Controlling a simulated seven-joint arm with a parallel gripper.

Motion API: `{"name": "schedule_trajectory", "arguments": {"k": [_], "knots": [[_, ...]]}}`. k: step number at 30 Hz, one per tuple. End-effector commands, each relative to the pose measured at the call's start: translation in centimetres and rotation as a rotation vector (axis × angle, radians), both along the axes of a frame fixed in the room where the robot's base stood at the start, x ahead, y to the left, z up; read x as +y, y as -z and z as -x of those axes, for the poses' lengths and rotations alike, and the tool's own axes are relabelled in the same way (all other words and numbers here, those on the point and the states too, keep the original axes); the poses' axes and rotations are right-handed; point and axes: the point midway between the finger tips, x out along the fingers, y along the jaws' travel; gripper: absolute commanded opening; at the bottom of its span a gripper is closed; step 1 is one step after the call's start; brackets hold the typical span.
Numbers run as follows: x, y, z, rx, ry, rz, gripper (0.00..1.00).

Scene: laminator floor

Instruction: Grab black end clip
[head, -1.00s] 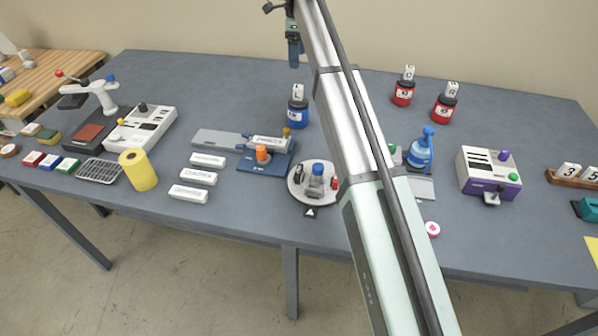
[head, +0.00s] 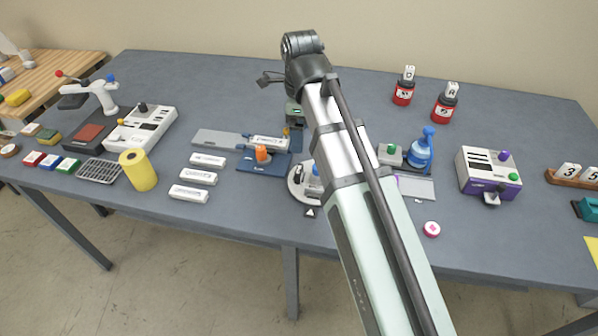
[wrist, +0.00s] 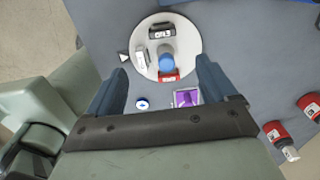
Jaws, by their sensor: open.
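The black end clip (wrist: 161,31) lies near the top rim of a round pale dish (wrist: 186,47) in the wrist view. In the head view it is a small dark piece (head: 299,171) on the dish's left part. A blue-topped knob (wrist: 166,61) stands mid-dish, with a red clip (wrist: 168,77) below it and a white piece (wrist: 140,57) to its left. My gripper (wrist: 162,66) is open and empty, its fingers spread either side of the dish's lower part, with the black clip beyond the tips. My arm hides the dish's right side in the head view.
A blue fixture with an orange knob (head: 262,153) stands left of the dish in the head view. White labelled blocks (head: 188,192) lie further left. Red bottles (head: 403,92) stand at the back right.

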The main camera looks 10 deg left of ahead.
Motion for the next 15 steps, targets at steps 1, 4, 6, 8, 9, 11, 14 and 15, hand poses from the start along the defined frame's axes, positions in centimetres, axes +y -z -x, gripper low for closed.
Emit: {"name": "schedule_trajectory", "arguments": {"k": [1, 4, 6, 8, 9, 11, 14, 15], "knots": [[0.0, 0.1, 0.0, 0.004, 0.015, 0.002, 0.85], [0.0, 0.9, 0.0, 0.006, 0.024, 0.003, 0.85], [0.0, 1.9, 0.0, 0.007, 0.024, 0.004, 0.85], [0.0, 2.8, 0.0, 0.006, 0.024, 0.004, 0.85], [0.0, 3.4, 0.0, 0.007, 0.024, 0.004, 0.85], [0.0, 4.2, 0.0, 0.007, 0.024, 0.004, 0.85], [0.0, 5.7, 0.0, 0.007, 0.023, 0.004, 0.85], [0.0, 6.2, 0.0, 0.007, 0.023, 0.004, 0.85]]}}
